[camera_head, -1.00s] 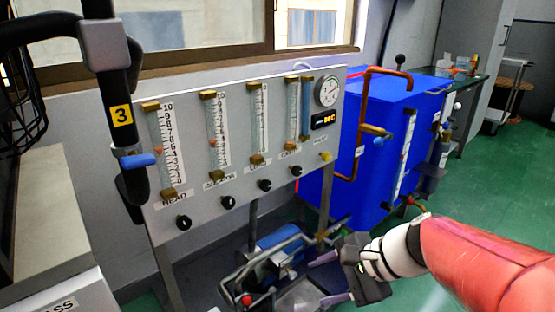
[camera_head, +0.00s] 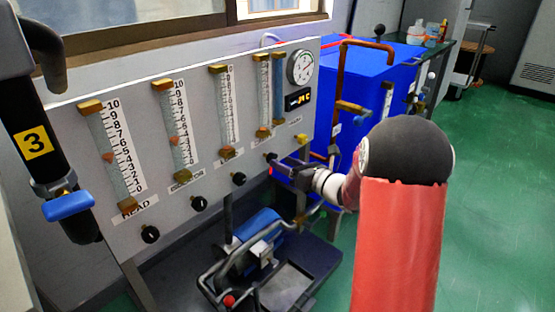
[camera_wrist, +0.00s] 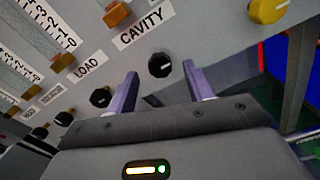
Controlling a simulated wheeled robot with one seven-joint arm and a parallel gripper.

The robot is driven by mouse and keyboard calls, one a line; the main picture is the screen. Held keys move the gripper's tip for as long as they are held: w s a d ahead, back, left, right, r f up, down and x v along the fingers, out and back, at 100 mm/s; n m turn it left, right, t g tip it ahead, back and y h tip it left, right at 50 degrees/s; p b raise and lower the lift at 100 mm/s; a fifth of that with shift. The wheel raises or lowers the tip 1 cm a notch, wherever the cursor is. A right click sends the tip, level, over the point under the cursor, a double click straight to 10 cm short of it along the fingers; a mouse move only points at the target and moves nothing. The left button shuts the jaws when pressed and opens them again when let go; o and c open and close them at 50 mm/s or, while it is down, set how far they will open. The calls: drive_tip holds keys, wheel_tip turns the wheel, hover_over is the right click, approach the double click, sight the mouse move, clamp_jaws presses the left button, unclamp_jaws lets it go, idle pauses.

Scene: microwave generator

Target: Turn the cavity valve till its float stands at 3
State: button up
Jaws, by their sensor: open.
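The cavity valve is a black knob (camera_wrist: 160,65) with a pale pointer mark, below the CAVITY label (camera_wrist: 143,25) in the wrist view. My gripper (camera_wrist: 161,71) is open, one finger on each side of the knob; contact cannot be told. In the head view, my gripper (camera_head: 283,166) is at the panel's lower right, by the cavity knob (camera_head: 270,158). The cavity flow tube (camera_head: 263,92) stands above it, narrow at this angle; its float reading cannot be made out. In the wrist view only the tube's brass lower end (camera_wrist: 117,14) shows.
The load knob (camera_wrist: 101,97) is close to my left finger in the wrist view. A yellow knob (camera_wrist: 267,10) is at upper right. A blue cabinet (camera_head: 375,75) stands right of the panel (camera_head: 215,140). A pump (camera_head: 258,235) is below. Green floor is open at right.

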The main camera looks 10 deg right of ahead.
drive_tip(key=shift+x, duration=1.35)
drive_tip(key=c, duration=1)
drive_tip(key=shift+f+b, duration=0.1)
drive_tip(key=shift+b, duration=0.35)
drive_tip(key=n+b, duration=0.8)
drive_tip(key=b, duration=0.4)
drive_tip(key=shift+s+a, duration=0.1)
drive_tip(key=shift+b, duration=0.3)
